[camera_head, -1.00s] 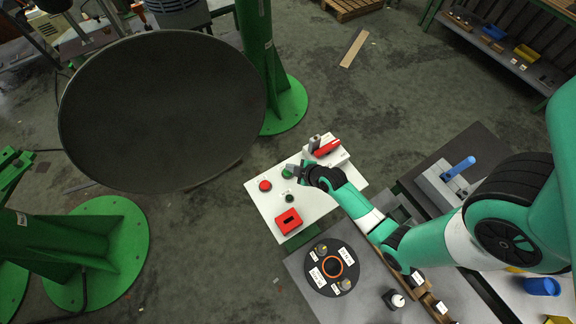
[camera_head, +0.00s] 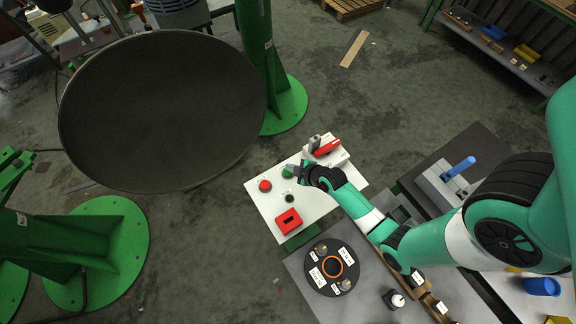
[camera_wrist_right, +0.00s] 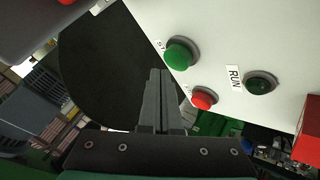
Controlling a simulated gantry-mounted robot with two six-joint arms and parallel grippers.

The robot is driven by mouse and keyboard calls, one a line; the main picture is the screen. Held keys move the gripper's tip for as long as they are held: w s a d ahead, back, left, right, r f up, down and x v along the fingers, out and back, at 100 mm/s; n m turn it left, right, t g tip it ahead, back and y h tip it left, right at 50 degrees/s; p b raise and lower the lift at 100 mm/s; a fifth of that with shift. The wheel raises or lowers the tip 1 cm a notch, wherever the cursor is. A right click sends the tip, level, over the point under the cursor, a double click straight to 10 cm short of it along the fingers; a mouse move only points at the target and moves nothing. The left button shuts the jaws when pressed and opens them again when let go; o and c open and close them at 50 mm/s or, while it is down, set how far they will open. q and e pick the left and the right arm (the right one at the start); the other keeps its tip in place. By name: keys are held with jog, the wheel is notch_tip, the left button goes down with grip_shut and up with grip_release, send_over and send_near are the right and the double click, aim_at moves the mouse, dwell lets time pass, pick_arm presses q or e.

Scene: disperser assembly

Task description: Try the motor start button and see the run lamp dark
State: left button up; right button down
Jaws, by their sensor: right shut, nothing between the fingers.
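The green start button (camera_head: 287,172) sits on the white control panel (camera_head: 262,207), and it also shows in the right wrist view (camera_wrist_right: 178,53). The run lamp (camera_wrist_right: 261,83) beside the RUN label is a dark green dome with no glow; it is a small dark spot in the head view (camera_head: 289,198). A red button (camera_wrist_right: 203,98) is on the same panel. My right gripper (camera_head: 297,169) is shut and empty, close beside the green button. In the wrist view its fingertips (camera_wrist_right: 160,74) appear left of and below the button, apart from it in the picture. My left gripper is not in view.
A red block with a dark slot (camera_head: 289,221) and a red-handled switch (camera_head: 326,147) are on the panel. A large dark disc (camera_head: 160,110) fills the upper left. A round labelled tray (camera_head: 318,255) lies on the grey bench in front.

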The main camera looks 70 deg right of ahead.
jog(key=shift+f+b, duration=0.35)
jog(key=shift+f, duration=0.1)
jog(key=shift+f+b, duration=0.75)
jog(key=shift+f, duration=0.15)
dwell(0.8)
jog(key=shift+r+p, duration=1.25)
jog(key=shift+r, duration=0.05)
notch_tip(320, 180, up, 5)
jog(key=p, duration=0.5)
jog(key=shift+r, duration=0.1)
